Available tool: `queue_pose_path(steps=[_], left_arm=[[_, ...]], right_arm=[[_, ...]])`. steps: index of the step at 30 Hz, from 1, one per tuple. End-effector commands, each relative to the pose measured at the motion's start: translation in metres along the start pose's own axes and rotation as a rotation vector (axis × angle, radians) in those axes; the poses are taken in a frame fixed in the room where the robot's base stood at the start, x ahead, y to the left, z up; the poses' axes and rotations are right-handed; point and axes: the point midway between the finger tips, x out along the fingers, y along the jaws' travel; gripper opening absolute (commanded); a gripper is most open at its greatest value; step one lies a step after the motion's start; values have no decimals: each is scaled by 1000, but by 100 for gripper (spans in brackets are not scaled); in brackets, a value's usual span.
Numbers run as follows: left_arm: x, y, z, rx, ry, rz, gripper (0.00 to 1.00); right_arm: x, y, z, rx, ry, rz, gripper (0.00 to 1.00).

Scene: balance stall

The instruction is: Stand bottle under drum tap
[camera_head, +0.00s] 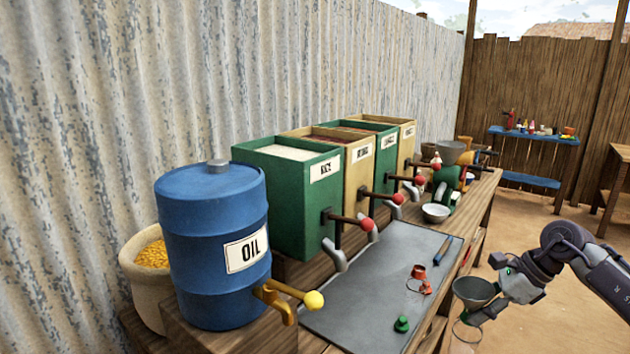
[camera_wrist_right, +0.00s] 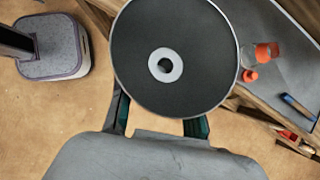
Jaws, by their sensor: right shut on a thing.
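The blue drum (camera_head: 205,250) marked OIL stands at the front left. Its brass tap (camera_head: 275,297) with a yellow knob (camera_head: 314,300) points toward the metal-topped counter. My right gripper (camera_head: 488,306) is shut, apparently on a clear bottle (camera_head: 467,334), off the counter's right side. Only a faint outline of the bottle shows. A dark funnel (camera_head: 475,287) sits above it, seemingly in its neck. In the right wrist view the funnel (camera_wrist_right: 135,60) hides the bottle and covers much of the space between the fingers (camera_wrist_right: 160,122). My left gripper is out of view.
The grey sheet (camera_head: 370,290) under the tap is mostly bare. On it are a clear container with red parts (camera_head: 418,272), a green stopper (camera_head: 401,324) and a blue marker-like stick (camera_head: 443,250). Bins with red-knobbed levers, such as the green bin (camera_head: 285,210), line the back. A bowl (camera_head: 436,212) stands farther along.

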Motion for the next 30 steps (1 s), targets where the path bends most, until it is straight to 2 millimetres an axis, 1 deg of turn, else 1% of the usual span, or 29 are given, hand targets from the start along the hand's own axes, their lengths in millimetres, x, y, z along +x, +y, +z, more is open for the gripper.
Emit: queue_pose_path(steps=[1,5,8,11,15,18,21,24,27,30], left_arm=[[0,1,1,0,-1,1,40],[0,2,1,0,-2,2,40],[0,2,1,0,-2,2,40],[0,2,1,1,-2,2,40],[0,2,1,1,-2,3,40],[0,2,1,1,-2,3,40],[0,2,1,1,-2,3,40],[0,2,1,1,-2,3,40],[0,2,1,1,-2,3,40],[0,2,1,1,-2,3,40]], right_arm=[[8,10,4,-61,-2,41,0],[26,40,12,-240,-1,155,0],[39,67,17,-404,-1,261,0],[52,99,21,-594,-2,383,0],[67,146,23,-886,-2,571,0],[72,178,21,-1092,-1,702,0],[75,206,17,-1277,0,820,0],[75,227,14,-1430,0,917,0],[74,242,10,-1539,0,988,0],[73,251,8,-1612,1,1032,0]])
